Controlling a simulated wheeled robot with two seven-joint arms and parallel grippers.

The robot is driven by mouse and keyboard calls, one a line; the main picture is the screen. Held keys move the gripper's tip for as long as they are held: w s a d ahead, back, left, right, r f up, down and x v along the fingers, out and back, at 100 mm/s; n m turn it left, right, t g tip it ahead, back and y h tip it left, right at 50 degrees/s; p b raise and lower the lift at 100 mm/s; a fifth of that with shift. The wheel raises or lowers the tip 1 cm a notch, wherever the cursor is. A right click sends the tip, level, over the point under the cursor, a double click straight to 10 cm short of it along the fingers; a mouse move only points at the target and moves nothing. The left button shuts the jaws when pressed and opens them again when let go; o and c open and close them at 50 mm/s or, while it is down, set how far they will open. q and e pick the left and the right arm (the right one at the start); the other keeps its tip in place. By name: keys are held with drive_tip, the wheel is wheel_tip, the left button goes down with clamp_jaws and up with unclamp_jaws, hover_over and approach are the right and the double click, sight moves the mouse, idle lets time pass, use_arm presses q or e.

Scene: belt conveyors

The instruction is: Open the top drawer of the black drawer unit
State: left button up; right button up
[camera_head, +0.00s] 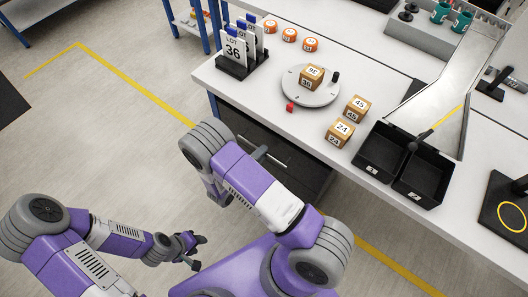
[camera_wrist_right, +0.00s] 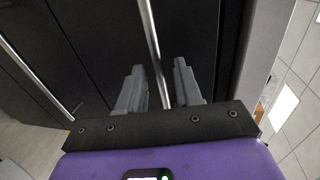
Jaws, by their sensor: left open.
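The black drawer unit (camera_head: 305,172) stands under the white table, partly hidden behind my right arm. Its dark front fills much of the right wrist view (camera_wrist_right: 205,25), where the drawers look closed. A thin metal handle bar (camera_wrist_right: 154,40) runs between the two fingers of my right gripper (camera_wrist_right: 158,88). Those fingers are apart, one on each side of the bar; I cannot tell whether they touch it. A second bar (camera_wrist_right: 38,78) lies further left. In the head view, my right gripper is mostly hidden by its arm. My left gripper (camera_head: 197,252) is open and empty over the floor.
The white table (camera_head: 250,100) above the unit holds a round turntable (camera_head: 318,95), small boxes (camera_head: 340,133), lot cards (camera_head: 236,47) and two black bins (camera_head: 380,152). The floor to the left is clear, with a yellow line (camera_head: 130,75).

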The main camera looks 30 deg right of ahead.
drive_tip(key=shift+x, duration=1.05)
drive_tip(key=shift+c, duration=0.3)
clamp_jaws()
